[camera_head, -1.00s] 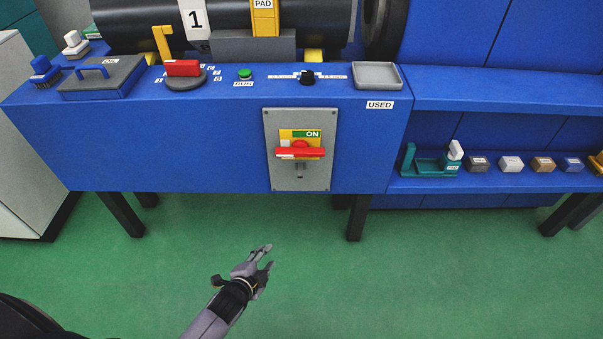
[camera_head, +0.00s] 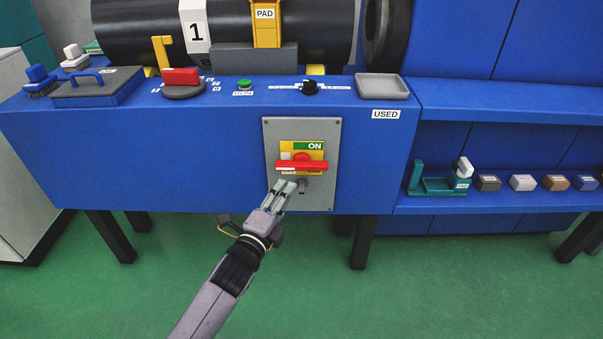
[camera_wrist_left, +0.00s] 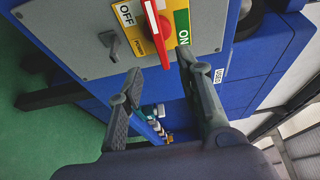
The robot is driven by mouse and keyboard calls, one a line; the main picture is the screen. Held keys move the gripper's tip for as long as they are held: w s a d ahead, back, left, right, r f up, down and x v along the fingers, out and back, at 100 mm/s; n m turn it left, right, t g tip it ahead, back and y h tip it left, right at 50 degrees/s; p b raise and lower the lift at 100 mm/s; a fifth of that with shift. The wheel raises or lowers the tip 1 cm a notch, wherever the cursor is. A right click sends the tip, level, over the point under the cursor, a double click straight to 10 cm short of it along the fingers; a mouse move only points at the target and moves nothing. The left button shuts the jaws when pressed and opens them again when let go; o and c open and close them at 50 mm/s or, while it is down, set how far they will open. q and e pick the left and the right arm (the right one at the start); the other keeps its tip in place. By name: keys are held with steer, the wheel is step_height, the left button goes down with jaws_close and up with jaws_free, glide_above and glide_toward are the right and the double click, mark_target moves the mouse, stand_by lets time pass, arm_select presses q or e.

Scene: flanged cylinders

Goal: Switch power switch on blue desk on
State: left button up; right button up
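The power switch is a red bar handle (camera_head: 302,166) on a yellow label plate with a green ON field. It sits on a grey panel (camera_head: 323,197) on the front of the blue desk (camera_head: 130,155). The bar lies level in the head view. The left wrist view shows the red handle (camera_wrist_left: 154,30) between the OFF and ON fields. My left gripper (camera_head: 287,184) is just below the handle's left half. In the wrist view its fingers (camera_wrist_left: 160,67) are apart, with the handle's end appearing between the tips. Contact cannot be told. My right gripper is out of view.
A small grey lever (camera_wrist_left: 108,42) sticks out of the panel beside the handle. On the desk top are a red-handled knob (camera_head: 182,78), a green button (camera_head: 244,84), a black knob (camera_head: 310,88) and a grey tray (camera_head: 382,86). Green floor is clear in front.

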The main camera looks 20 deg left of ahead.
mark_target(303, 169)
arm_select(q)
steer(key=w, duration=0.3)
steer(key=w+b, duration=0.1)
steer(key=w, duration=0.3)
steer(key=w+d, duration=0.1)
steer(key=w, duration=0.2)
steer(key=shift+w+d+f+b, duration=0.1)
steer(key=shift+w+b, duration=0.2)
steer(key=shift+b, duration=0.1)
steer(key=shift+c, duration=0.2)
jaws_close()
